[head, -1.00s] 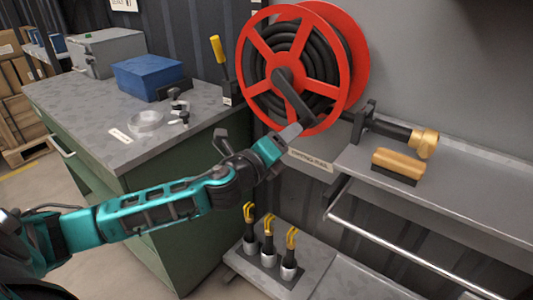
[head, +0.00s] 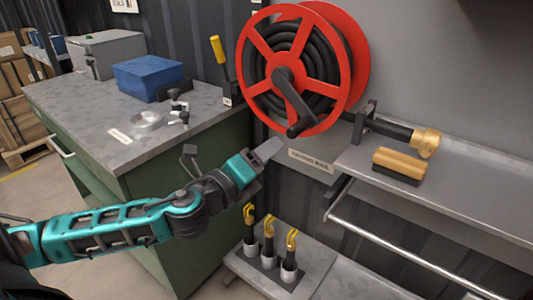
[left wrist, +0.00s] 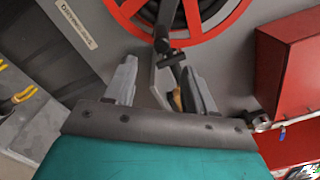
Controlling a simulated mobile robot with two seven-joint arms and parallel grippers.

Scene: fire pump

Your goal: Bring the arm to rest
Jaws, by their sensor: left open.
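My left arm reaches in from the left in the head view. Its gripper (head: 267,151) is in the air in front of the wall, below the hose reel and apart from it. In the left wrist view the two fingers of this gripper (left wrist: 160,82) are spread with nothing between them. The red hose reel (head: 247,72) with black hose is on the wall, and its dark crank handle (head: 293,108) points down and right. The reel's red rim also shows at the top of the left wrist view (left wrist: 215,30). My right gripper is not in view.
A workbench (head: 85,122) at left holds a blue box (head: 147,78). A grey shelf (head: 470,200) at right bears a wooden brush (head: 398,162); a brass nozzle (head: 427,142) is above it. Yellow-handled tools (head: 268,240) stand low. A red cabinet (left wrist: 290,70) shows in the wrist view.

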